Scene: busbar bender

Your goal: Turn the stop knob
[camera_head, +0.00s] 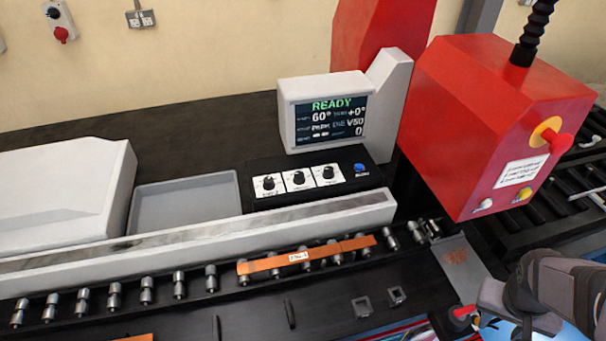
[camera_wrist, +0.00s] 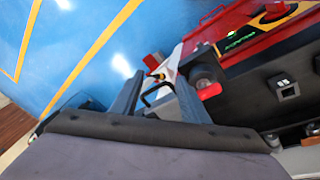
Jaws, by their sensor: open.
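The black control panel (camera_head: 312,190) stands in the middle of the head view. It carries three dark knobs on white labels: a left knob (camera_head: 268,183), a middle knob (camera_head: 298,178) and a right knob (camera_head: 328,172). The labels are too small to read, so I cannot tell which is the stop knob. My gripper (camera_head: 500,312) is at the lower right of the head view, well away from the panel. In the wrist view my gripper (camera_wrist: 158,86) is open, its two fingers apart. No knob of the panel shows there.
A screen (camera_head: 328,110) reading READY stands behind the panel, with a blue button (camera_head: 361,168) at its right. A copper bar (camera_head: 306,258) lies on rollers in front of the white rail (camera_head: 200,240). The red machine head (camera_head: 490,120) with a red mushroom button (camera_head: 560,143) stands right.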

